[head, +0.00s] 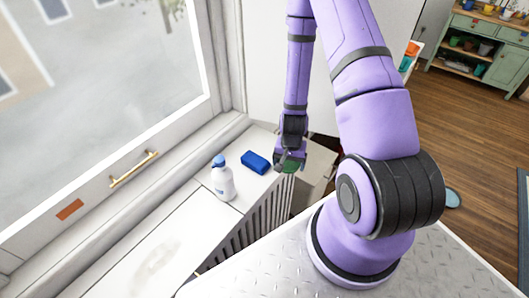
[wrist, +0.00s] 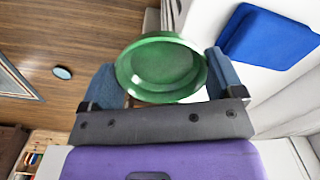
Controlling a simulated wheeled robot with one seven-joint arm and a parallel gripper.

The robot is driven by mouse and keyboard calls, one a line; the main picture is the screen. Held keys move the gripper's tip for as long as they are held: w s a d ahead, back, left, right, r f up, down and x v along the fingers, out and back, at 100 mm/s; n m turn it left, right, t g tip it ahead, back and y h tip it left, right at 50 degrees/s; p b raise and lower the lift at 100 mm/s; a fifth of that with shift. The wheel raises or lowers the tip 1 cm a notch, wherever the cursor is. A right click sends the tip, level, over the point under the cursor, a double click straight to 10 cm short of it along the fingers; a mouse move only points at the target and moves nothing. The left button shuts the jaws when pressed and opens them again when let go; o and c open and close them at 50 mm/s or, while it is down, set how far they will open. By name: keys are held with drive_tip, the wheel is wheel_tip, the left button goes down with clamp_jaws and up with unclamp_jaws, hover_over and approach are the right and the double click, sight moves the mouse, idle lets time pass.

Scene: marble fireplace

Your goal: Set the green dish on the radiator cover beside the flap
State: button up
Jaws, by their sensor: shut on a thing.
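My gripper (head: 290,163) is shut on the green dish (head: 291,168), at the front edge of the radiator cover's far end. In the wrist view the round green dish (wrist: 162,65) sits between the two blue-grey fingers, its open side facing the camera. Wood floor and a strip of white show behind it. The radiator cover (head: 238,192) is a white ledge under the window with a slatted front. Seams cross its top, and a paler panel (head: 150,250) lies nearer me. I cannot tell for sure whether this panel is the flap.
A white bottle with a blue cap (head: 222,180) stands on the cover, left of the dish. A blue block (head: 255,162) lies between them; it also shows in the wrist view (wrist: 265,38). A cardboard box (head: 315,178) stands beyond the cover's front.

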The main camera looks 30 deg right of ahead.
drive_tip(key=w+d, duration=0.1)
drive_tip(key=w, duration=0.3)
drive_tip(key=w+d+f, duration=0.1)
drive_tip(key=w, duration=0.8)
drive_tip(key=shift+d+f, duration=0.2)
drive_tip(key=shift+d, duration=0.2)
drive_tip(key=shift+f, duration=1.7)
drive_tip(key=o, duration=0.8)
drive_tip(key=shift+f, duration=0.1)
